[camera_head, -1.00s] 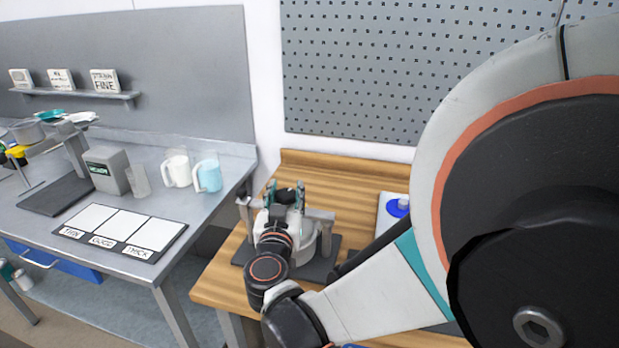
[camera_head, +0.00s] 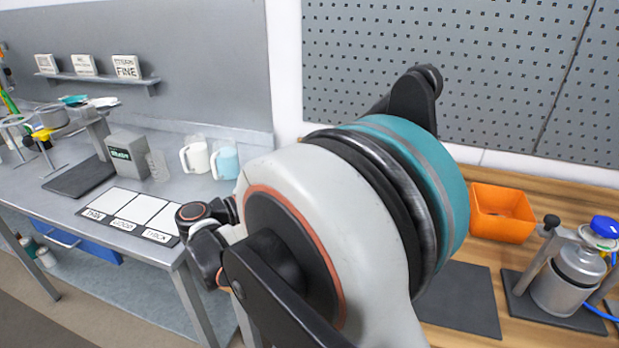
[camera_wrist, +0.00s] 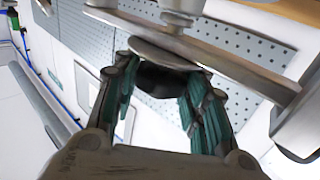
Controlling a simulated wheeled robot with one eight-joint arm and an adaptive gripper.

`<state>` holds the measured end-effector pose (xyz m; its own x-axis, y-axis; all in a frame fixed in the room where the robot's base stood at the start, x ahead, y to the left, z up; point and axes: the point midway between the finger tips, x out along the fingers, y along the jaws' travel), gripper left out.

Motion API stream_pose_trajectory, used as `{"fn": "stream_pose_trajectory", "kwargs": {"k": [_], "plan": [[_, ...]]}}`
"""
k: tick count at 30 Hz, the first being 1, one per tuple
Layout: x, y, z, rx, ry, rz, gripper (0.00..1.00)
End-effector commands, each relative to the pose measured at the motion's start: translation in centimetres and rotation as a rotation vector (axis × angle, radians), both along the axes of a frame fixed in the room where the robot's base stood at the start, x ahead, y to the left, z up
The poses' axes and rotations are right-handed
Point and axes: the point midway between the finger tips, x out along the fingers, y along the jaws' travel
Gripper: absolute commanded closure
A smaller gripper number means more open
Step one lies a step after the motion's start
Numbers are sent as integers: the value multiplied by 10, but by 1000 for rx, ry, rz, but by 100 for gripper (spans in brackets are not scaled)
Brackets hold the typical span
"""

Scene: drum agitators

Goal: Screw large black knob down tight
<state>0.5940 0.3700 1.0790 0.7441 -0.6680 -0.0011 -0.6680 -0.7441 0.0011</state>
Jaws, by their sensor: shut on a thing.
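In the wrist view, a dark, round black knob (camera_wrist: 165,80) sits between the teal-padded fingers of my gripper (camera_wrist: 165,98). My gripper is shut on the knob, with one finger on each side of it. The knob lies against a grey metal disc (camera_wrist: 160,55) on a metal crossbar (camera_wrist: 235,68). Part of the knob is hidden by the disc and fingers, so I cannot tell whether it is tight. In the head view, my arm hides the gripper and the knob.
An orange bin (camera_head: 503,212) stands on the wooden bench, behind a dark mat (camera_head: 460,298). At right, a second clamp stand holds a metal can (camera_head: 565,290) with a blue cap (camera_head: 605,227).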

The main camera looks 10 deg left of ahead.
Motion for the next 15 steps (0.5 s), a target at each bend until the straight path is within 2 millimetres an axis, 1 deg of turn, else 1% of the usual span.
{"fn": "stream_pose_trajectory", "kwargs": {"k": [1,7,15], "plan": [[1,2,3,-3,-5,-21,84],[1,1,3,-3,-5,-90,84],[1,1,3,-3,-5,-120,84]]}}
